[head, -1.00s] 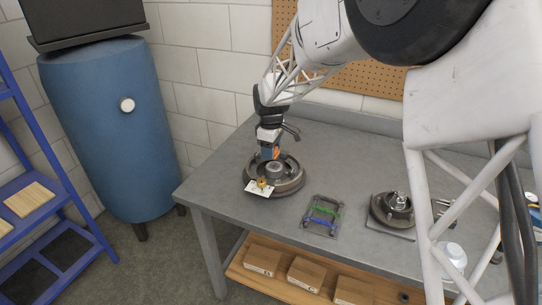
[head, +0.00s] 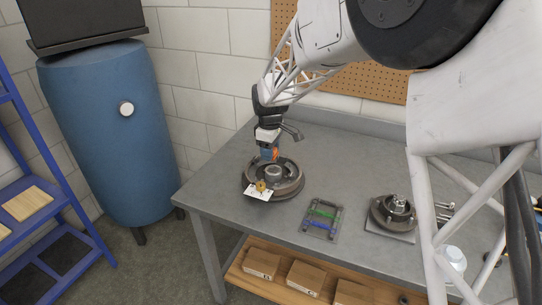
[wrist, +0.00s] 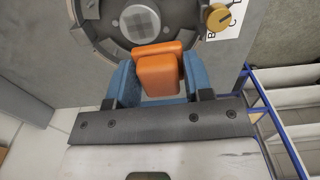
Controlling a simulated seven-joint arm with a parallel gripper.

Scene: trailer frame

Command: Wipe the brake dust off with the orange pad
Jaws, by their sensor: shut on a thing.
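My gripper (head: 269,153) is shut on the orange pad (wrist: 158,72), which sits between its blue fingers in the wrist view. The pad also shows as a small orange patch in the head view (head: 276,155). They are at the far inner side of a round grey brake drum (head: 288,188) lying open side up on the bench. A raised hub (wrist: 140,22) stands in the drum's middle. I cannot tell whether the pad touches the drum. Brake dust is too small or too hidden to make out.
A white lettered card (head: 258,193) with a brass knob (head: 261,185) is at the drum's front edge. A tray with green and blue strips (head: 321,218) and a hub on a plate (head: 393,212) stand to the right on the grey bench (head: 225,190).

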